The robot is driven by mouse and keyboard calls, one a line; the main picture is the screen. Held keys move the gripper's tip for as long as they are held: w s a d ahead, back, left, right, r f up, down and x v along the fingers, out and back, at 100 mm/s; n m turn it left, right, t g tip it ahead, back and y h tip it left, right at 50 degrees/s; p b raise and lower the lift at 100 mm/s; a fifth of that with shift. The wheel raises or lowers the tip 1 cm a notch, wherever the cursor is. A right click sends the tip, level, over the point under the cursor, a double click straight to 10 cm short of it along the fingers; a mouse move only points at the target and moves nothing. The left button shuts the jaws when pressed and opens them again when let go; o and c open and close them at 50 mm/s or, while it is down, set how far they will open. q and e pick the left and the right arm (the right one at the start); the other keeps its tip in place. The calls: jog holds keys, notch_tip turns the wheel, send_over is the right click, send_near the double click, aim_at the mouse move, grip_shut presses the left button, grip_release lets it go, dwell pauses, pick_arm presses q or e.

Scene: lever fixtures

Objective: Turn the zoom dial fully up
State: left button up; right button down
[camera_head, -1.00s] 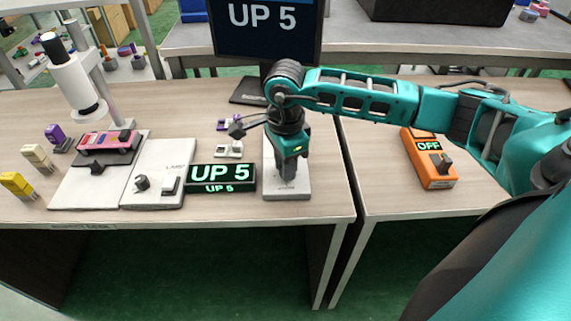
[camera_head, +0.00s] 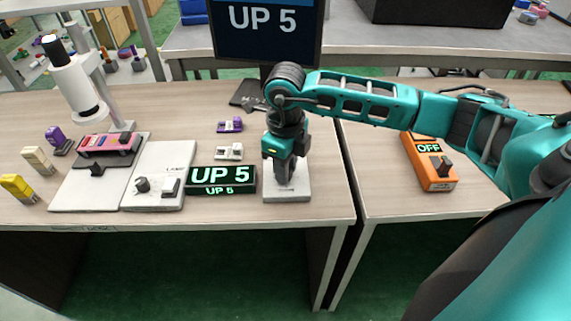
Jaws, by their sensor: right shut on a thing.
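My right gripper (camera_head: 286,179) points down over a white base plate (camera_head: 298,194) near the table's front edge. Its fingers are shut on the dial on that plate, and the gripper hides nearly all of the dial. A black display box (camera_head: 221,181) just left of the plate reads "UP 5" in green. The large monitor (camera_head: 265,35) behind also reads "UP 5". My left gripper is not in view.
Further left are a microscope-like column (camera_head: 77,85), a pink slide holder (camera_head: 108,145) and small coloured blocks. An orange box (camera_head: 431,165) reading "OFF" sits on the right table.

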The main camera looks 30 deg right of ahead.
jog(key=m+p, duration=0.1)
jog(key=m, duration=0.4)
jog(key=shift+m, duration=0.3)
jog(key=m+p, duration=0.1)
jog(key=m, duration=0.3)
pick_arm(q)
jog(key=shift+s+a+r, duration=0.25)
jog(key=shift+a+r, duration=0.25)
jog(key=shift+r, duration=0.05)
pick_arm(e)
jog(key=shift+m, duration=0.9)
pick_arm(q)
jog(key=shift+p, duration=0.3)
pick_arm(e)
jog(key=shift+m, duration=0.3)
jog(key=c, duration=0.9)
grip_release()
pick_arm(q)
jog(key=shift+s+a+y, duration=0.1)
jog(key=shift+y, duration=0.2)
pick_arm(e)
jog(key=shift+r, duration=0.1)
